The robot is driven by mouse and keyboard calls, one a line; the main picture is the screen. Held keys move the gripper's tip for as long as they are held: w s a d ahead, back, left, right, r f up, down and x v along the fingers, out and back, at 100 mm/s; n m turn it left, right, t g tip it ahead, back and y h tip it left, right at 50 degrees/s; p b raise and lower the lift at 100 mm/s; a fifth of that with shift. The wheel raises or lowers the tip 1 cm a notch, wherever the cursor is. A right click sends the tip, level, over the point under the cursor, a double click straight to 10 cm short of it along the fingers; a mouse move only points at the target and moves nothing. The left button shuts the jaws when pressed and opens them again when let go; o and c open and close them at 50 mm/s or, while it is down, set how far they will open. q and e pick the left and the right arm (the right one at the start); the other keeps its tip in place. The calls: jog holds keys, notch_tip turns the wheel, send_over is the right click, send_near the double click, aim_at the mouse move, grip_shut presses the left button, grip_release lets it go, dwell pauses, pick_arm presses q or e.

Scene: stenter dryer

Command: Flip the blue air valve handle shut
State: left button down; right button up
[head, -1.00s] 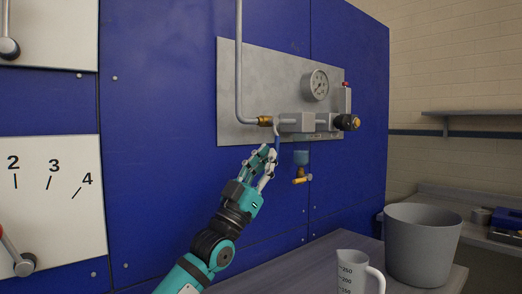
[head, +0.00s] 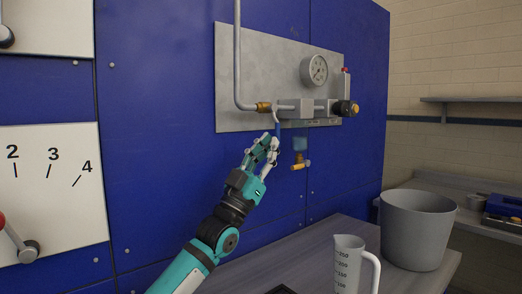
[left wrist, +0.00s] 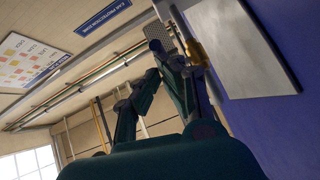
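The blue air valve handle (head: 278,129) hangs below the pipe fitting at the left of the grey panel (head: 230,60). Only a small part of it shows, just above my left fingertips. My left gripper (head: 269,145) is raised in front of the blue wall, right below and beside the handle. Its fingers look a little apart, with nothing clearly held; I cannot tell whether they touch the handle. In the left wrist view the fingers (left wrist: 172,62) point up toward a brass fitting (left wrist: 200,52) next to the panel. My right gripper is not in view.
A measuring jug (head: 347,265) and a grey bucket (head: 415,230) stand on the bench below.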

pick_arm(q)
jog(key=s+a+f, duration=0.3)
jog(key=s+a, duration=0.7)
jog(key=s, duration=0.1)
jog(key=shift+s+f, duration=0.25)
jog(key=shift+f, duration=0.15)
